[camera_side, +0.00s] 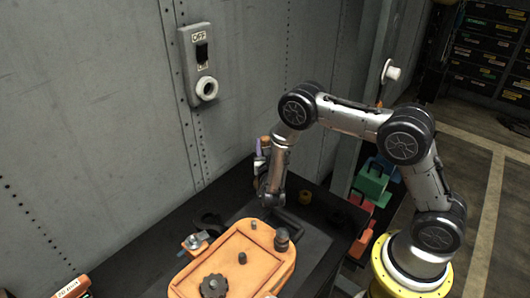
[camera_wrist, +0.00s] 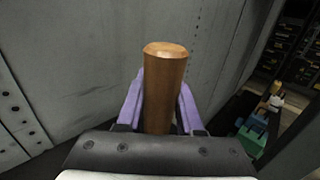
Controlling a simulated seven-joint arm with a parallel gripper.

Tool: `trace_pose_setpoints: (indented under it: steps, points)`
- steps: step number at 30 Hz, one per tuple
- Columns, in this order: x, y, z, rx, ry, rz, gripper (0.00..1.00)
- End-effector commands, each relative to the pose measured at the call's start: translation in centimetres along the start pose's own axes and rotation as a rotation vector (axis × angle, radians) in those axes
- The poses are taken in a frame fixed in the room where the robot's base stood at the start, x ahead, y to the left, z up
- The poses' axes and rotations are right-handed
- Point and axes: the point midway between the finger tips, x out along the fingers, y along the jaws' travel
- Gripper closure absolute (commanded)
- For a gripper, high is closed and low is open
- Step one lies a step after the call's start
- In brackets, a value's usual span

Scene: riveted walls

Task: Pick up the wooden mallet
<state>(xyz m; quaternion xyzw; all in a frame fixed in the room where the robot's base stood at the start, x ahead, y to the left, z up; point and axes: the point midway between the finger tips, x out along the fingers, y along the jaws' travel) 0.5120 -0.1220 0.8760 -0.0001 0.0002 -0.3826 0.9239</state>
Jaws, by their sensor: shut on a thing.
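A brown wooden cylinder, which looks like part of the wooden mallet (camera_wrist: 164,85), stands between the two purple fingers of my gripper (camera_wrist: 160,100) in the wrist view. The fingers touch it from both sides and are shut on it. The lower part of the mallet is hidden behind the gripper body. In the side view my gripper (camera_side: 261,155) is small, above the back edge of the dark table (camera_side: 155,240) near the grey wall. The mallet is hard to make out there.
An orange tray-like case (camera_side: 240,262) with dark knobs lies on the table. A small yellow-brown object (camera_side: 305,198) sits near the right edge. A switch box (camera_side: 200,62) is on the riveted wall. Green and red containers (camera_side: 372,183) stand beyond the table.

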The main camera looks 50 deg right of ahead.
Motion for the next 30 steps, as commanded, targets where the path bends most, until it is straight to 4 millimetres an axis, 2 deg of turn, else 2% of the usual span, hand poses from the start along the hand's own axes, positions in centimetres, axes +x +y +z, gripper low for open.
trace_pose_setpoints:
  steps: [8, 14, 23, 30]
  points:
    - [0.0, 0.0, 3.0, 0.005, -0.005, 0.0, 1.0]
    - [-1.6, -1.0, 5.0, 0.003, -0.004, 0.001, 1.0]
    - [-4.5, -2.7, 8.9, 0.004, -0.005, 0.002, 1.0]
    - [-8.4, -5.1, 10.8, 0.003, -0.003, 0.003, 1.0]
